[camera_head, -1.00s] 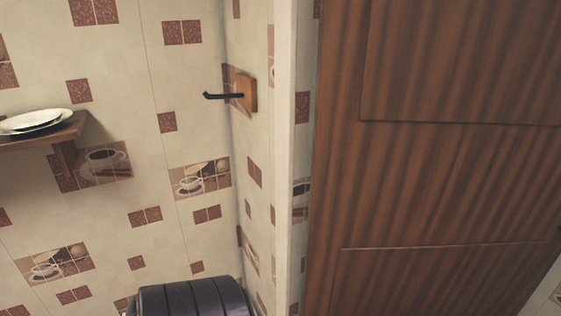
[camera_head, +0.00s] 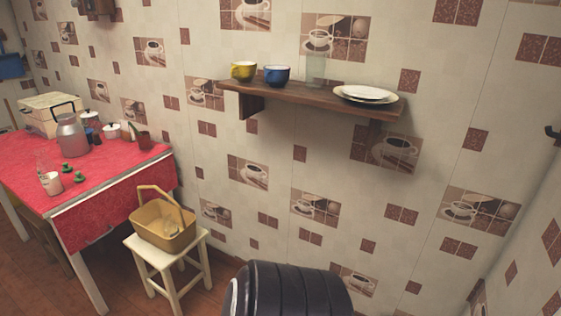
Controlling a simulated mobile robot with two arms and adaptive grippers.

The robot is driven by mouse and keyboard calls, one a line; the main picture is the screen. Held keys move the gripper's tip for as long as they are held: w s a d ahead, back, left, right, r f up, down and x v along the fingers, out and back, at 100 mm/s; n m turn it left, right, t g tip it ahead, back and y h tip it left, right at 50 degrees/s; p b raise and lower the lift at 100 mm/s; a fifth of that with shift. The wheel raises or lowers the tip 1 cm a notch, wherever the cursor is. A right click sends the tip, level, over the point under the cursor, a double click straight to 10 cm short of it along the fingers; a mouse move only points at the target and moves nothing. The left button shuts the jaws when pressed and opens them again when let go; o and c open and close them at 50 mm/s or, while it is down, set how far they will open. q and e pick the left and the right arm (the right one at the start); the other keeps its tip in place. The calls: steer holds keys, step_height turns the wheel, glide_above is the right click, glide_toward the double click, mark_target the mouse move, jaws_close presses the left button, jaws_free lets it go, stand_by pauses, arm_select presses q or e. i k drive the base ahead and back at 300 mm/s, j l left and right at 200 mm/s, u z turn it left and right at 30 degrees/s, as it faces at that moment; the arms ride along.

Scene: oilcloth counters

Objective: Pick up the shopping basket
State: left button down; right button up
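The shopping basket (camera_head: 160,233) is yellow-tan with an upright arched handle. It stands on a small white stool (camera_head: 150,256) at the lower left of the head view, against the tiled wall and beside the red-covered table. Something small and pale lies inside the basket, too small to tell what. Neither of my grippers shows in this view.
A table with a red oilcloth (camera_head: 85,190) stands at the left, bearing a grey milk can (camera_head: 72,137), a pale box (camera_head: 50,115), a cup and several small items. A wall shelf (camera_head: 300,96) holds a yellow mug, a blue mug and plates.

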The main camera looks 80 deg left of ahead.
mark_target(146, 220)
steer(key=u, duration=2.2)
steer(key=k+j, duration=0.05)
